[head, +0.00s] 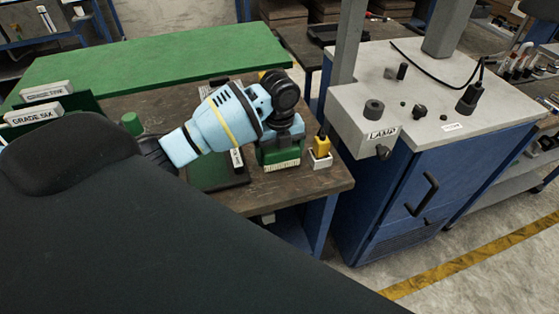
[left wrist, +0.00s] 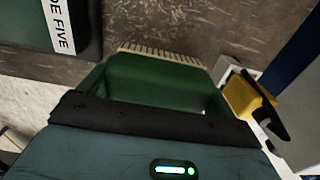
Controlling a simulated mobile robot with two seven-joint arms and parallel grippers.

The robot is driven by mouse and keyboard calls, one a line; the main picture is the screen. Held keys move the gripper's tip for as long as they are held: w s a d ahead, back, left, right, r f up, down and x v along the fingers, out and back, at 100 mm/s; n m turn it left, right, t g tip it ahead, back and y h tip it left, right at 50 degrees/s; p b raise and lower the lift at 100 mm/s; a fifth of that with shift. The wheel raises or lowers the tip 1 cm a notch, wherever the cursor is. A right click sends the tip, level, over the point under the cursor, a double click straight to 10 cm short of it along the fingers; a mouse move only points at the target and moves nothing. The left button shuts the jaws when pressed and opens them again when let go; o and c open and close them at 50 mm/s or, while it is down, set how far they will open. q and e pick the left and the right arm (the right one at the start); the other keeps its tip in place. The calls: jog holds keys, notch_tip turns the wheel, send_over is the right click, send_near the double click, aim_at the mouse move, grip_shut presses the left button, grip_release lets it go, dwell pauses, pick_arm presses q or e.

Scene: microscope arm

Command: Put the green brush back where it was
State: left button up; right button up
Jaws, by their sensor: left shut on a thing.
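The green brush (head: 279,155) with pale bristles is at the right end of the brown wooden table (head: 330,183). In the left wrist view the brush's green body (left wrist: 155,82) fills the middle, with its bristles along the far edge. My left gripper (head: 283,134) is shut on the brush from above, and its fingers are mostly hidden behind the wrist. I cannot tell whether the bristles touch the table. My right gripper is not in view.
A yellow tool (head: 321,146) in a white holder (head: 320,161) stands close right of the brush. A dark green plate (head: 213,178) lies to the left. A blue cabinet with a grey top (head: 440,90) labelled LAMP is at the right. A green-topped bench (head: 150,60) is behind.

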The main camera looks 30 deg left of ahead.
aim_at(280, 162)
pick_arm(q)
jog(key=shift+f, duration=1.7)
jog(key=shift+f, duration=0.15)
jog(key=o, duration=0.6)
jog(key=shift+r, duration=3.9)
